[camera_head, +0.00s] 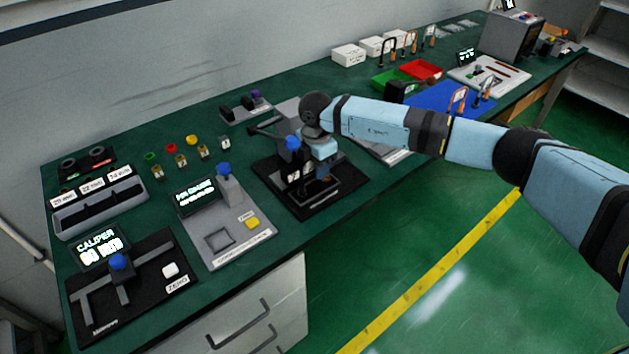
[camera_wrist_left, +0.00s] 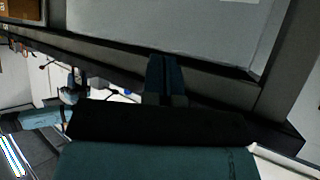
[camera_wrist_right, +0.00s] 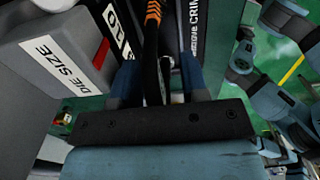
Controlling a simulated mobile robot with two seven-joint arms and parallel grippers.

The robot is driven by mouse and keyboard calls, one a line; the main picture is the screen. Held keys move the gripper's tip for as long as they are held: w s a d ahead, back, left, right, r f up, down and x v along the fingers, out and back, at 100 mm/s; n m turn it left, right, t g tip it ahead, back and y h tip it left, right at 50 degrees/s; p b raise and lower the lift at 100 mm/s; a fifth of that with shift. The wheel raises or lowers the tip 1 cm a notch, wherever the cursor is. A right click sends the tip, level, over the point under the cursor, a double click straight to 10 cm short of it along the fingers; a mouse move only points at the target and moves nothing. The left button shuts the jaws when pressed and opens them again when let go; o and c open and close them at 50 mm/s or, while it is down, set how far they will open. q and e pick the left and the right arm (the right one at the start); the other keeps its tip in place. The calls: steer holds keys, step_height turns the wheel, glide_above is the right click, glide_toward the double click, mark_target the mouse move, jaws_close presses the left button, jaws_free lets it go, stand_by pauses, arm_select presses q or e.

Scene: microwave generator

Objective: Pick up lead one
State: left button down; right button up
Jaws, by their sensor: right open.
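My right gripper (camera_head: 322,172) is low over the black crimp station (camera_head: 345,188), pointing down. In the right wrist view its two blue fingers (camera_wrist_right: 158,80) are apart, on either side of a black lead (camera_wrist_right: 152,50) with an orange striped band. The lead stands upright between the fingers; I cannot tell whether they touch it. In the head view the arm mostly hides this lead. My left gripper (camera_wrist_left: 165,78) shows only in its own wrist view, its fingers together with nothing visible between them.
The crimp station's grey block labelled DIE SIZE (camera_wrist_right: 55,65) stands close left of the right gripper. Other black-and-orange leads (camera_head: 388,46) stand at the back, with more on a blue mat (camera_head: 432,98). A grey tester (camera_head: 225,232) and a caliper station (camera_head: 130,280) are left.

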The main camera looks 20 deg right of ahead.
steer(key=shift+r, duration=0.1)
steer(key=shift+c, duration=0.5)
jaws_close()
